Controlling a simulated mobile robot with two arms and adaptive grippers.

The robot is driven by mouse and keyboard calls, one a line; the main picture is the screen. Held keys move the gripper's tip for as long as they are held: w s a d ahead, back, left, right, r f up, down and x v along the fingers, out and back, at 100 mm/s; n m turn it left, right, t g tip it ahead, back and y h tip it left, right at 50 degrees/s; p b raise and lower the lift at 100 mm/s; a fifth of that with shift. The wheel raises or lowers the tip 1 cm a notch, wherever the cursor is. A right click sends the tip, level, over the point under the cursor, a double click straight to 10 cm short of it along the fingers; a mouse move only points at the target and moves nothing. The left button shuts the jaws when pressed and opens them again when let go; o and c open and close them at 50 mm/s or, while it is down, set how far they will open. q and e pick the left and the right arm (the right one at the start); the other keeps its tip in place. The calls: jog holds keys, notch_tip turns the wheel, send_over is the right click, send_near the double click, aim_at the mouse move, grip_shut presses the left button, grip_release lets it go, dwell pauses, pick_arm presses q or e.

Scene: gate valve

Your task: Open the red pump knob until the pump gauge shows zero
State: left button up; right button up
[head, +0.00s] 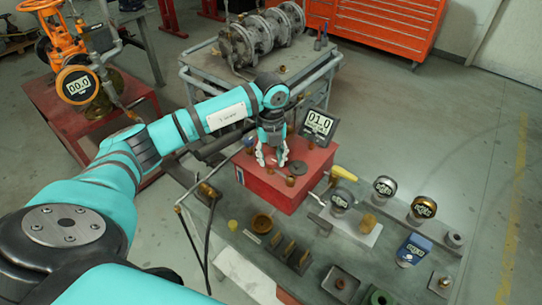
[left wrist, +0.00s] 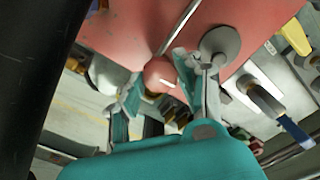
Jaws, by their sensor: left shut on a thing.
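The red pump box (head: 272,190) stands on the grey bench, with a dark digital gauge (head: 318,126) at its back right corner reading 01.0. My left gripper (head: 272,160) points down over the box top, its fingers closed in. In the left wrist view the red knob (left wrist: 160,74) sits between the fingers of my left gripper (left wrist: 160,88), which is shut on it. In the head view the knob is hidden by the fingers. My right gripper is not in view.
Brass fittings stand on the box beside the gripper. A yellow-handled valve (head: 343,173) and several round gauges are to the right. An orange gate valve (head: 62,45) with a gauge (head: 77,86) reading 00.0 is at left. A cart (head: 205,75) stands behind.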

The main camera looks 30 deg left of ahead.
aim_at(271, 159)
pick_arm(q)
jog(key=shift+w+r, duration=0.1)
jog(key=o, duration=1.1)
jog(key=shift+o, duration=0.2)
notch_tip(271, 159, up, 12)
